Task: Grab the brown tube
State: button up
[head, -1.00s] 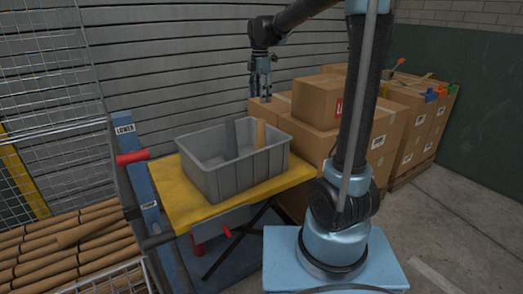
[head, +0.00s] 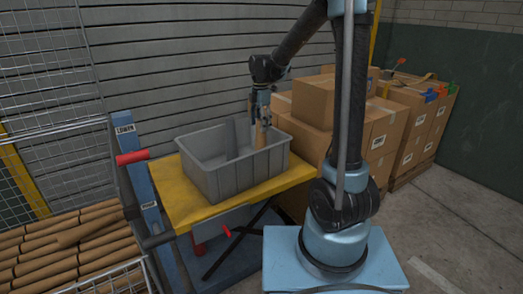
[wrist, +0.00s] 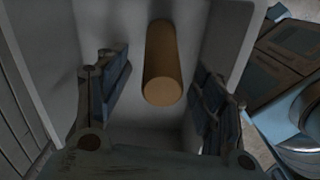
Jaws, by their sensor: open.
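The brown tube (head: 261,137) stands upright, slightly tilted, inside the grey bin (head: 240,178), near its right back corner. In the wrist view the brown tube (wrist: 163,65) lies between my two fingers, with its round end toward the camera. My gripper (head: 259,113) is open above the bin's back right part, and its fingers overlap the tube's top in the head view. In the wrist view my gripper (wrist: 162,90) shows a gap on both sides of the tube. A dark grey piece (head: 231,138) stands in the bin left of the tube. The tube's lower end is hidden by the bin wall.
The bin sits on a yellow-topped table (head: 178,194). Cardboard boxes (head: 318,100) are stacked right of it. A blue post with a red handle (head: 132,157) stands at the left, beside a wire cage with several more brown tubes (head: 65,245). A slatted wall is behind.

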aim_at(261, 144)
notch_tip(261, 144, down, 4)
jog(key=shift+r, duration=0.2)
jog(key=shift+c, duration=0.2)
jog(key=c, duration=1.1)
jog(key=shift+o, duration=0.2)
jog(key=shift+r, duration=0.1)
